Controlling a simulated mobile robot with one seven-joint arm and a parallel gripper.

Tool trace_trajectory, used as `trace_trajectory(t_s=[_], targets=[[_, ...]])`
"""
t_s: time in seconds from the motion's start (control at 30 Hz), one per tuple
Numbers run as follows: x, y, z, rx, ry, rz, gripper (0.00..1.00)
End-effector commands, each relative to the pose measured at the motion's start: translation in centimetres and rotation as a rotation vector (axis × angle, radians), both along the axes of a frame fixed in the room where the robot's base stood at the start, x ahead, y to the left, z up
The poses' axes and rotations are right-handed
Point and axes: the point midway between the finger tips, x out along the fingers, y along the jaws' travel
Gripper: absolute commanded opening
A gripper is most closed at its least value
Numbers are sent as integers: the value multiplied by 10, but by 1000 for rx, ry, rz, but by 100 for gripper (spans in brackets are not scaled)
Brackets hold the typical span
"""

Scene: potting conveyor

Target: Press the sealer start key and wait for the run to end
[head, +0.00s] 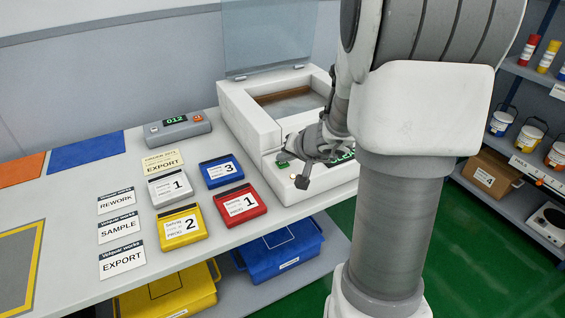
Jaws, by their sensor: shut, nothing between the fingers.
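The sealer (238,108) is a white box-shaped machine at the back of the table, right of centre. Its clear lid (265,35) stands raised and an amber-brown bed shows inside. Its front panel has a green-lit display (344,155), mostly hidden behind my arm, and a small pale round key or lamp (293,177) at the left. My gripper (296,170) is shut and empty, low over the left of this panel. I cannot tell whether it touches the panel, or which part is the start key.
Several cartridges, including a yellow one (181,228) and a red one (239,204), lie left of the sealer beside label cards (122,259). A grey device (178,130) reads 012. Yellow (168,292) and blue (283,251) bins sit below. Shelves (522,205) stand at right.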

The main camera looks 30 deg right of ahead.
Motion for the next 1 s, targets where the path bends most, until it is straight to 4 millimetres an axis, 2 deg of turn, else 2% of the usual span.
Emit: trace_trajectory(t_s=[0.33, 0.67, 1.0], targets=[[0, 0, 0, 0, 2, 1, 0], [0, 0, 16, -1, 1, 0, 0], [0, 0, 17, -1, 1, -1, 0]])
